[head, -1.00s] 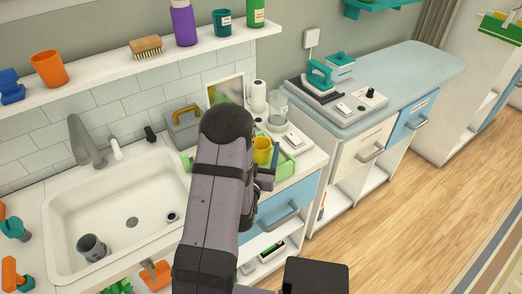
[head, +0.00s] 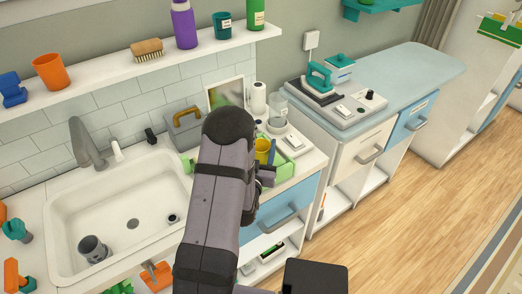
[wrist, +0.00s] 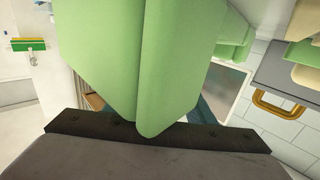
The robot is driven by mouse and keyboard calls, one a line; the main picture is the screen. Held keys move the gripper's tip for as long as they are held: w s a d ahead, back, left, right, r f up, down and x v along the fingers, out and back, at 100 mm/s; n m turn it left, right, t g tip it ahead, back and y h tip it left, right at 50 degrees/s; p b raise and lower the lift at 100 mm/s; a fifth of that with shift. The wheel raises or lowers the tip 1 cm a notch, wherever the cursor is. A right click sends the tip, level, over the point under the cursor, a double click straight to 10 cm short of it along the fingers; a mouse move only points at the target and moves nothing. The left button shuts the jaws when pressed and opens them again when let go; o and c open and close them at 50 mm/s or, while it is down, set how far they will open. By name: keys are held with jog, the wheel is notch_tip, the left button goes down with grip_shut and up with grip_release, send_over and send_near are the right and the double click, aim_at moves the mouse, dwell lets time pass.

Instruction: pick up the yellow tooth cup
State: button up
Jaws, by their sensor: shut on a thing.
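The yellow tooth cup (head: 263,150) shows in the head view just right of my forearm, low at the counter's right end. It stands at the light green tray (head: 286,168); whether it is inside or behind the tray wall is hard to tell. My gripper (head: 266,177) is a dark shape beside the tray, mostly hidden by my arm. In the wrist view the light green tray (wrist: 180,60) fills the middle, right against my dark gripper body.
A white sink (head: 70,235) with a grey cup (head: 93,249) in it lies left. A grey toolbox (head: 183,128) stands behind my arm. A clear jar (head: 278,110) stands behind the tray. An ironing-style counter (head: 420,70) is at right, with free floor in front.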

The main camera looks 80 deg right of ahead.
jog(key=shift+r, duration=0.2)
notch_tip(320, 180, up, 10)
jog(key=b, duration=0.1)
jog(key=shift+f, duration=0.2)
dwell(0.3)
jog(key=shift+w, duration=0.1)
